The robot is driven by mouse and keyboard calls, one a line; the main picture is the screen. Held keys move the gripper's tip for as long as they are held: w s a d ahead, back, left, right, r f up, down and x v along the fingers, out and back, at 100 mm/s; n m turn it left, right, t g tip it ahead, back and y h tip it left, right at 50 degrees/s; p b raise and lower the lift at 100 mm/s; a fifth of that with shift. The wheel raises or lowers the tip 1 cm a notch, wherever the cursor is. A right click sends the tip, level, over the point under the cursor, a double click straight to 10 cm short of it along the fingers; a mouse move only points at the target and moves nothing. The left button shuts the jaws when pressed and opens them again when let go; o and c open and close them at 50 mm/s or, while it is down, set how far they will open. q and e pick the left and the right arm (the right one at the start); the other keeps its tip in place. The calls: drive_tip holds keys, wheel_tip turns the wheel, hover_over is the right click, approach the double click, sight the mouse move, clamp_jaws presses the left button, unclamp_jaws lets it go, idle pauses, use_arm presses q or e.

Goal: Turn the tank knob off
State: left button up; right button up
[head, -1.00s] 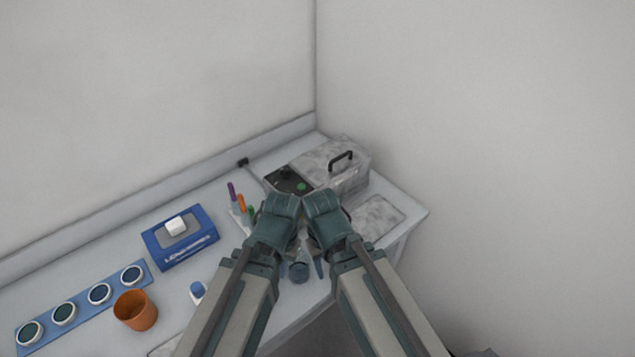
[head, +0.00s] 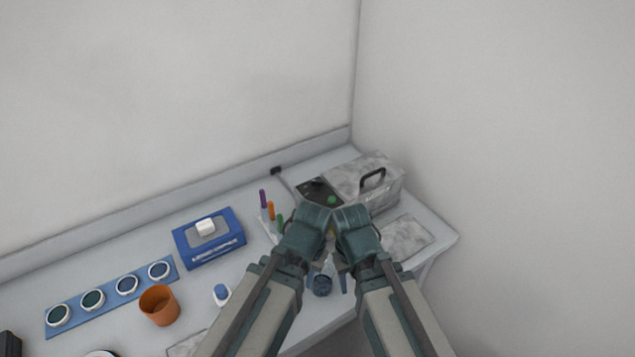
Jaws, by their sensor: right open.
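The tank (head: 350,178) is a grey mottled box with a black carry handle, at the back right of the bench against the corner. Its dark control panel (head: 308,187) is at its left end, with a black knob (head: 315,182) and a green button (head: 332,199). I cannot read which way the knob points. My left gripper (head: 313,222) and right gripper (head: 350,220) are side by side just in front of the tank, below the panel in the picture. The right one is open. The left one's fingers are hidden by its own wrist. Neither visibly touches the knob.
A pen holder with coloured pens (head: 270,211) stands left of my left gripper. Further left are a blue wipes box (head: 209,240), a blue strip of round lenses (head: 109,296), an orange cup (head: 160,306) and a small blue-and-white bottle (head: 221,294). A mottled plate (head: 408,238) lies at the right edge.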

use_arm(q)
drive_tip(key=o, duration=0.9)
drive_tip(key=w+r+t+p, duration=0.1)
drive_tip(key=w+r+p, duration=0.2)
drive_tip(key=w, duration=0.2)
drive_tip(key=w+d+r+n+p, duration=0.1)
drive_tip(key=w+r+p, duration=0.2)
drive_tip(key=w+r, duration=0.1)
drive_tip(key=w+r+t+h+p, duration=0.1)
drive_tip(key=w+r+p, duration=0.2)
drive_tip(key=w, duration=0.4)
drive_tip(key=shift+d+r+n+t+p, duration=0.2)
drive_tip(key=shift+r+n+t+p, duration=0.15)
drive_tip(key=shift+r+n, duration=0.1)
drive_tip(key=n+t+p, duration=0.1)
drive_tip(key=t+p, duration=0.1)
drive_tip(key=p, duration=0.3)
approach(317, 181)
drive_tip(key=shift+h, duration=0.3)
drive_tip(key=b+x, duration=0.4)
drive_tip(key=b, duration=0.2)
drive_tip(key=b+x, duration=0.4)
drive_tip(key=b, duration=0.3)
drive_tip(key=shift+w+a+f, duration=0.15)
drive_tip(key=shift+a+f, duration=0.05)
drive_tip(key=shift+f, duration=0.1)
clamp_jaws()
